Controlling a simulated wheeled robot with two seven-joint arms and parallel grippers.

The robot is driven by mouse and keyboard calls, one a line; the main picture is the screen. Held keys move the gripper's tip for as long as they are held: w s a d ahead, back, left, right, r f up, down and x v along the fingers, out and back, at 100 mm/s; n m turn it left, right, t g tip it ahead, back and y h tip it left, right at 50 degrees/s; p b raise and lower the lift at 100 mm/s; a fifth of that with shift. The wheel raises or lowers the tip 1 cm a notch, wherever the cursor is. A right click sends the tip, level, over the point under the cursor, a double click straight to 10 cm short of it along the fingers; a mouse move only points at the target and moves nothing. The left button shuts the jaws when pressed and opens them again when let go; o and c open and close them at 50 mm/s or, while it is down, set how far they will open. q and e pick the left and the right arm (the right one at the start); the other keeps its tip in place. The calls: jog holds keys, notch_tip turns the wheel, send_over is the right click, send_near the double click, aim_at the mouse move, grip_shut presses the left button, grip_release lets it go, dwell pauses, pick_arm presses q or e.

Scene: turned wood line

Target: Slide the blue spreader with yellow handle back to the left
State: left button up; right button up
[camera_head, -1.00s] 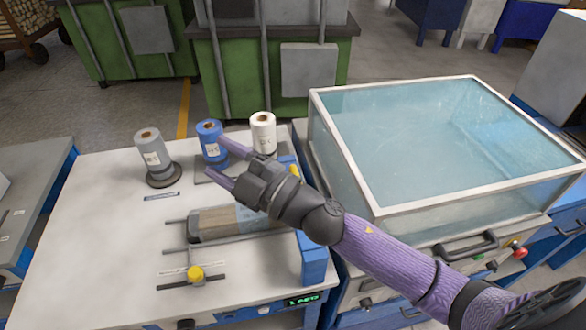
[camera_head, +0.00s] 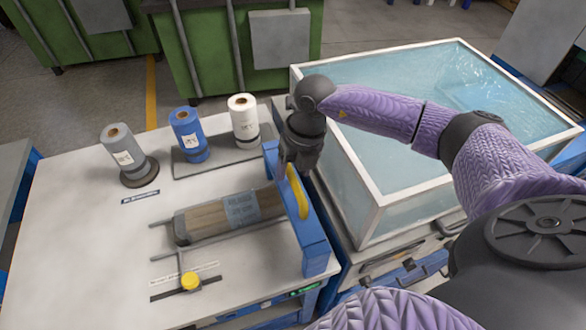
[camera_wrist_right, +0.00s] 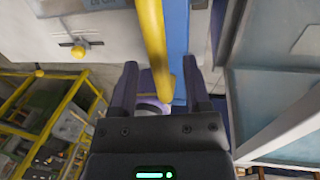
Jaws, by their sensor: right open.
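The blue spreader (camera_head: 314,245) is an upright block near the right edge of the white table, with a long yellow handle (camera_head: 296,190) on it. My right gripper (camera_head: 292,168) points down at the far end of the handle. In the right wrist view my gripper (camera_wrist_right: 160,84) is open, with the yellow handle (camera_wrist_right: 153,40) and the blue spreader (camera_wrist_right: 176,35) between or just beyond its fingers. I cannot tell whether they touch. A wrapped bundle of wood (camera_head: 215,218) lies left of the spreader between two metal rails. My left gripper is not in view.
Grey (camera_head: 122,148), blue (camera_head: 187,132) and white (camera_head: 243,118) rolls stand at the back of the table. A yellow knob (camera_head: 190,281) is at the front. The table's left part (camera_head: 75,230) is clear.

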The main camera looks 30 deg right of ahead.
jog(key=shift+a+f, duration=0.1)
jog(key=shift+f, duration=0.2)
grip_shut()
dwell(1.2)
